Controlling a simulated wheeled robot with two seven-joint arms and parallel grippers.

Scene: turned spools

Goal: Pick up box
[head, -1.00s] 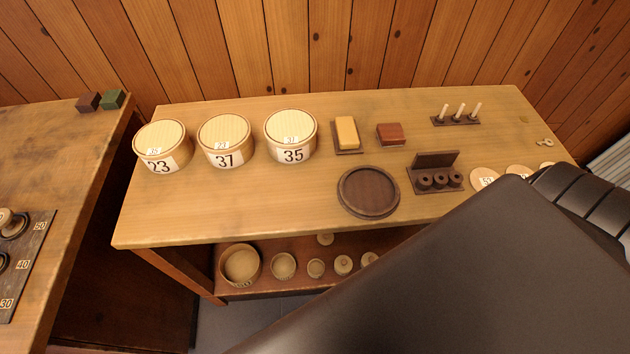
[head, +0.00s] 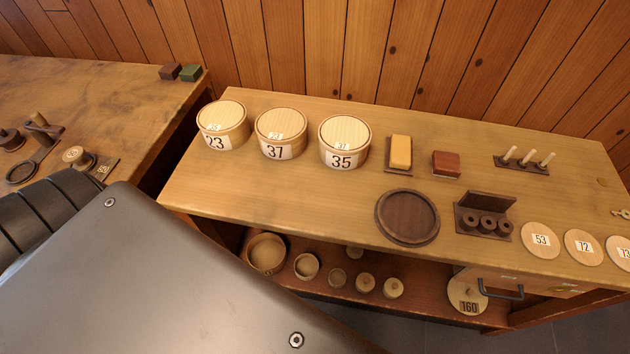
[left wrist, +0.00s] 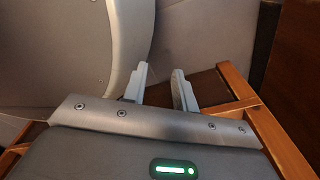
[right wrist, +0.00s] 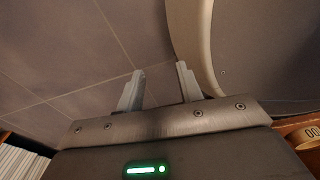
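Three round lidded boxes stand in a row at the back left of the bench in the head view. They are the box labelled 23 (head: 223,126), the box labelled 37 (head: 281,134) and the box labelled 35 (head: 344,143). Each has a pale lid with a small tag. My left gripper (left wrist: 162,88) shows in the left wrist view with its fingers apart and nothing between them. My right gripper (right wrist: 159,87) is likewise open and empty in the right wrist view, above the floor. Neither gripper shows in the head view, and both are away from the boxes.
A dark round tray (head: 407,217), a yellow block (head: 401,152), a red-brown block (head: 446,164), a peg rack (head: 522,162) and a dark spool holder (head: 484,222) share the bench (head: 300,192). Another table (head: 130,95) stands left.

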